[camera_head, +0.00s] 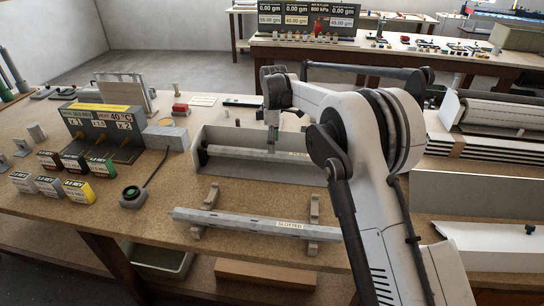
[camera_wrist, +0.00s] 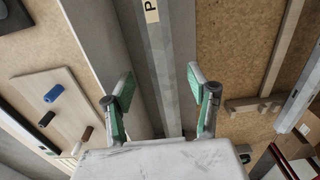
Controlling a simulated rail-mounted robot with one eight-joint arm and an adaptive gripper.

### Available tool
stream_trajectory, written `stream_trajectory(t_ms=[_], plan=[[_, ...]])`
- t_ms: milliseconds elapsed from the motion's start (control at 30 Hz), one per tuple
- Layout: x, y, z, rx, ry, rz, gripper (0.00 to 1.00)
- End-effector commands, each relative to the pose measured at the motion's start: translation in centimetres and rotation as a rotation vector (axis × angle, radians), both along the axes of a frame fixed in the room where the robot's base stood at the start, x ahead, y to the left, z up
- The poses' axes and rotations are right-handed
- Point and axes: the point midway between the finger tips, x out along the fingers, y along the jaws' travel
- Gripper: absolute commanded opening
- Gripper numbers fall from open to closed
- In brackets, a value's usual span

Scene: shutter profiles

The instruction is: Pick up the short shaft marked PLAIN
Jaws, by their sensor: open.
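The PLAIN shaft (camera_head: 235,151) is a long grey bar lying across a pale open-fronted tray (camera_head: 205,168) in the middle of the bench. Its light label (camera_head: 297,154) is partly hard to read in the head view. In the wrist view the shaft (camera_wrist: 168,50) runs between my fingers, and its label (camera_wrist: 151,10) shows only a "P" at the top edge. My gripper (camera_wrist: 160,90) is open, with its green-padded fingers apart on either side of the shaft. In the head view my gripper (camera_head: 272,140) is over the shaft's middle; contact cannot be judged.
A shaft marked SLOTTED (camera_head: 250,221) rests on two wooden supports in front of the tray. A control box (camera_head: 103,125) and several small coloured boxes (camera_head: 75,163) stand on the left. White shutter profiles (camera_head: 480,150) are stacked on the right.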

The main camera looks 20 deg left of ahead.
Motion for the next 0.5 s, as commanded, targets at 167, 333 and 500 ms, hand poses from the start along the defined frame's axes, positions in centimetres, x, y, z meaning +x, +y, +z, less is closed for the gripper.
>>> stream_trajectory(t_ms=[167, 333, 500], plan=[[-0.1, 0.1, -1.0, 0.000, 0.000, 0.000, 0.54], [-0.3, 0.4, -3.2, 0.000, 0.000, 0.001, 0.54], [-0.2, 0.4, -5.1, 0.000, 0.000, 0.000, 0.54]])
